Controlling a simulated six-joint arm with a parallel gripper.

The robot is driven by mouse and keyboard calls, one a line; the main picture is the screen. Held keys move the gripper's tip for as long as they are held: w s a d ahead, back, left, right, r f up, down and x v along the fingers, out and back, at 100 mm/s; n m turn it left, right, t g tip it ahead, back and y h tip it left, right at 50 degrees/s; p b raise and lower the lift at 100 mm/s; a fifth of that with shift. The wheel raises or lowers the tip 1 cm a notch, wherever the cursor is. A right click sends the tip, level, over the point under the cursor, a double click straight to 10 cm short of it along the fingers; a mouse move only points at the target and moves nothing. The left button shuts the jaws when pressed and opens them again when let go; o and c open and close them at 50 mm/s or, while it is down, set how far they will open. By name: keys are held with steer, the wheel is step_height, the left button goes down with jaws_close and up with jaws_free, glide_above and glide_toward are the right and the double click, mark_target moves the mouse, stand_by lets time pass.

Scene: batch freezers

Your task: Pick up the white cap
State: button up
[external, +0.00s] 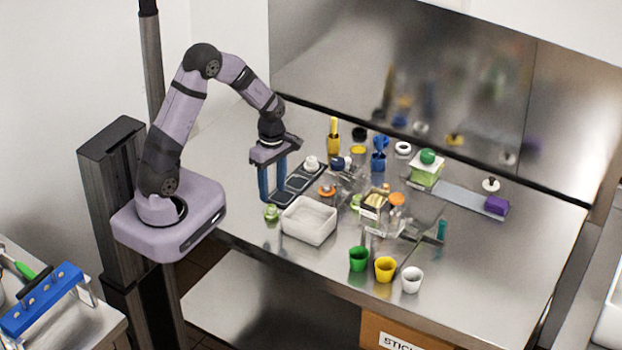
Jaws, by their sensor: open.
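My gripper (273,190) is open, with its blue fingers pointing down over the left end of a dark tray (288,194). Nothing shows between the fingers. A small white cap-like piece (311,162) sits at the tray's far right end, a little right of my gripper and apart from it. Two other white pieces could also be caps: a white ring (403,148) at the back of the counter and a white knob-topped piece (491,184) at the right. I cannot tell for sure which is the white cap.
A white bin (309,220) stands in front of the tray. Green (359,259), yellow (385,269) and white (412,279) cups line the front edge. Clear containers and small coloured parts crowd the middle. A steel panel (420,95) rises behind. The counter's right front is free.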

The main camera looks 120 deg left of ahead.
mark_target(272, 207)
steer(key=shift+s, duration=0.2)
steer(key=shift+f+p, duration=0.3)
steer(key=shift+f, duration=0.75)
steer(key=shift+d+f+p, duration=0.1)
steer(key=shift+f+p, duration=0.4)
steer(key=shift+f, duration=0.25)
steer(key=shift+f+p, duration=0.45)
steer(key=shift+f, duration=1.4)
steer(key=c, duration=0.8)
